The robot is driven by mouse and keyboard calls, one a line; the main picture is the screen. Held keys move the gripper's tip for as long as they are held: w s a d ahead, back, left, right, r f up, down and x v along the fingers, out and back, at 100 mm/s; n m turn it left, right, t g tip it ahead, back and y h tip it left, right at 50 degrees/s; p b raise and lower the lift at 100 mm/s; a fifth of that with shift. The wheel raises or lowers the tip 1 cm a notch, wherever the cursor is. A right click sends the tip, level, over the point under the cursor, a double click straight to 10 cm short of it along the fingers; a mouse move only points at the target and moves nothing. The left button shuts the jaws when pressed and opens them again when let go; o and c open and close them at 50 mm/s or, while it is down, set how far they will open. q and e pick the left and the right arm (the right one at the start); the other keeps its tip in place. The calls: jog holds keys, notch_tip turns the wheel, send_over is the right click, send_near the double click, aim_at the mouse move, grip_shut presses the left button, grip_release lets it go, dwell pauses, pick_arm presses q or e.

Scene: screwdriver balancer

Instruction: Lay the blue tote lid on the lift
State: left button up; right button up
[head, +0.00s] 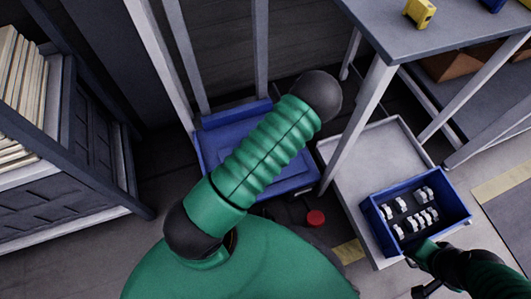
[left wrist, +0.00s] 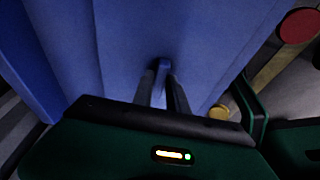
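My left gripper is hidden in the head view. My right gripper (head: 422,257) is beside the near wall of a blue tote (head: 381,233); its fingers are unclear. I cannot tell which surface is the lift.
The tote holds several white parts and sits on a low grey platform (head: 370,158). A grey table (head: 400,38) with a yellow object (head: 419,12) stands above; its leg is close to the lid. A red button (head: 316,218) is near the lid. A dark shelf (head: 60,185) stands left.

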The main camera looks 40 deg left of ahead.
pick_arm(q)
jog(key=o, duration=0.4)
jog(key=shift+a+f, duration=0.1)
jog(key=shift+a, duration=0.05)
jog(key=p+v, duration=0.9)
jog(key=v, duration=0.8)
